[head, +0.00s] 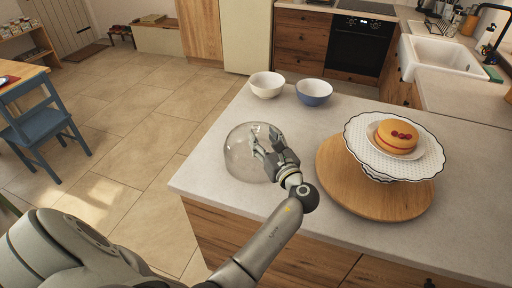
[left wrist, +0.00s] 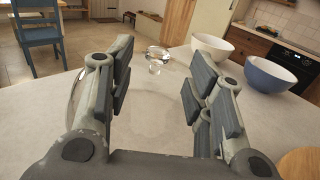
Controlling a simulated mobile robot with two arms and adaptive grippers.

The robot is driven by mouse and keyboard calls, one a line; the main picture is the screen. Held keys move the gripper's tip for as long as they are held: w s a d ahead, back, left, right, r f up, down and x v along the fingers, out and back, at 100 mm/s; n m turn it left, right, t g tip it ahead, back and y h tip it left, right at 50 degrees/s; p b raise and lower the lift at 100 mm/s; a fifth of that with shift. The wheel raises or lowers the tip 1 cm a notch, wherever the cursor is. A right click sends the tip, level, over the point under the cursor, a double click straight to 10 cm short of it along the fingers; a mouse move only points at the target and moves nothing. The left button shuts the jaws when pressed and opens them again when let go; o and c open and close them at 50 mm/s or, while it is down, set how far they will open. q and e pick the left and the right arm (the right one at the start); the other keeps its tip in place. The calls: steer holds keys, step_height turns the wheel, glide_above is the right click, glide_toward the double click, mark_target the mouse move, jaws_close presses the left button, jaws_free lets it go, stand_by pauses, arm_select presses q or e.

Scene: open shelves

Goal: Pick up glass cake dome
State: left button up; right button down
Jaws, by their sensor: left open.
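The glass cake dome (head: 238,160) is clear and sits on the pale counter near its left edge. In the left wrist view its glass knob (left wrist: 155,62) shows between and beyond my fingertips, and the rest of the glass is hard to make out. My left gripper (head: 265,138) is open and empty, in front of the right part of the dome in the head view. Its two fingers stand wide apart in the left wrist view (left wrist: 157,85). I cannot tell whether they touch the glass. My right gripper is not in view.
A cake (head: 396,138) sits on a black-edged white stand (head: 430,165) on a round wooden board (head: 340,180), right of my left gripper. A cream bowl (head: 267,87) and a blue bowl (head: 314,95) stand behind the dome. The counter (head: 215,130) is bare around the dome.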

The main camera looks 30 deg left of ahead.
mark_target(257, 130)
arm_select(q)
steer(key=b+x, duration=0.1)
steer(key=x, duration=0.3)
steer(key=shift+a, duration=0.1)
steer(key=shift+s, duration=0.15)
steer(key=c, duration=0.3)
jaws_close()
steer(key=shift+r, duration=0.1)
